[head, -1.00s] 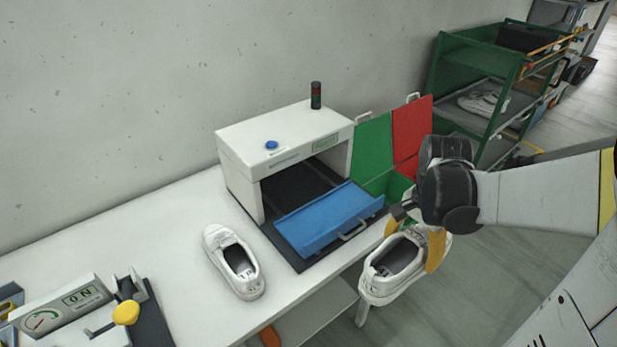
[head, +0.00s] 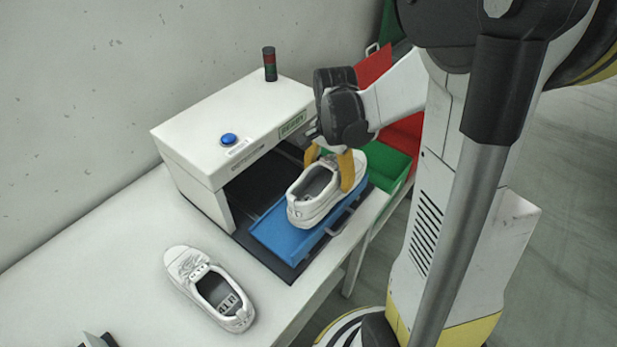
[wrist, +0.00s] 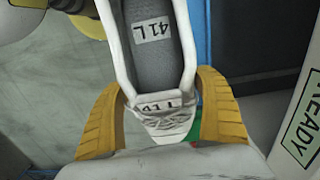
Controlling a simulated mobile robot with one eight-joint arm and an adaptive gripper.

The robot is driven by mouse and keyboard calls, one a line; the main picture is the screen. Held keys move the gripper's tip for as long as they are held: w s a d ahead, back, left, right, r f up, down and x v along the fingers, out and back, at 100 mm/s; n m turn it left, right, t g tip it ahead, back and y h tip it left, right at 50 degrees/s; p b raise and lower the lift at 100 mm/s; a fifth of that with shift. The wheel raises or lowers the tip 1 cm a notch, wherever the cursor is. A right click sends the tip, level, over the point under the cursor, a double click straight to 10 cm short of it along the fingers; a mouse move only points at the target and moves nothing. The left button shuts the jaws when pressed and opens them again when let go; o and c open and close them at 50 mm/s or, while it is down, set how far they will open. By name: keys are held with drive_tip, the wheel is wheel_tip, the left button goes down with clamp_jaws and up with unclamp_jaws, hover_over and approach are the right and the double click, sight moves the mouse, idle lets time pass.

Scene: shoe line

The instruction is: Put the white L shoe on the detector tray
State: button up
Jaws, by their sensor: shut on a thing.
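A white shoe (head: 312,200) is held by my gripper (head: 331,164) over the blue detector tray (head: 281,237). In the wrist view the shoe's insole label (wrist: 152,29) reads 41L. My gripper's two yellow fingers (wrist: 160,118) are shut on the shoe, one on each side near the tongue and laces. The shoe looks about level and lies within the tray's outline. I cannot tell whether its sole touches the tray. The tray is pulled out of the white detector box (head: 228,165).
A second white shoe (head: 181,267) stands on the white table (head: 110,235), left of the tray. The detector has a blue button (head: 229,140) and a green READY sign (head: 293,124). Green (head: 385,167) and red (head: 374,66) bins stand behind and right of the tray.

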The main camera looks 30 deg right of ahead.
sight(318, 180)
drive_tip(key=w+f, duration=0.1)
drive_tip(key=w+a+f, duration=0.1)
drive_tip(key=w, duration=0.1)
drive_tip(key=shift+b, duration=0.3)
drive_tip(key=shift+w+f+b, duration=0.1)
drive_tip(key=shift+f+b, duration=0.55)
drive_tip(key=shift+f, duration=1.25)
